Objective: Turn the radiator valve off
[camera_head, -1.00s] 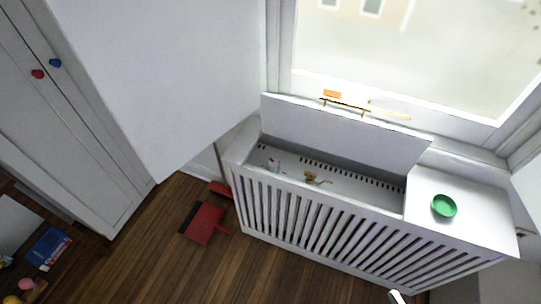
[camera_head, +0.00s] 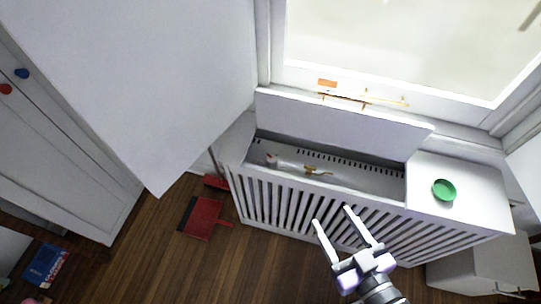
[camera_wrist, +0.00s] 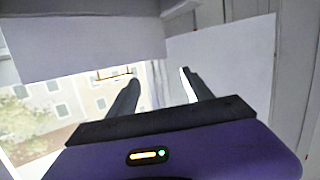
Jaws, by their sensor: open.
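The white slatted radiator cover (camera_head: 300,222) stands under the window with its top lid (camera_head: 345,125) raised. Inside the opening lies a small white part with a red mark (camera_head: 271,160), apparently the valve head. A brass fitting (camera_head: 317,171) sits to its right. Their details are too small to read. My gripper (camera_head: 333,216) is open and empty in front of the slats in the head view, lower in the picture than the opening. In the wrist view my gripper's fingers (camera_wrist: 160,76) point toward the window and white panels; the valve is not visible there.
A green bowl (camera_head: 443,189) rests on the closed right part of the cover top. Small orange and brass items (camera_head: 327,86) are at the window sill. A large white panel (camera_head: 150,80) stands at left.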

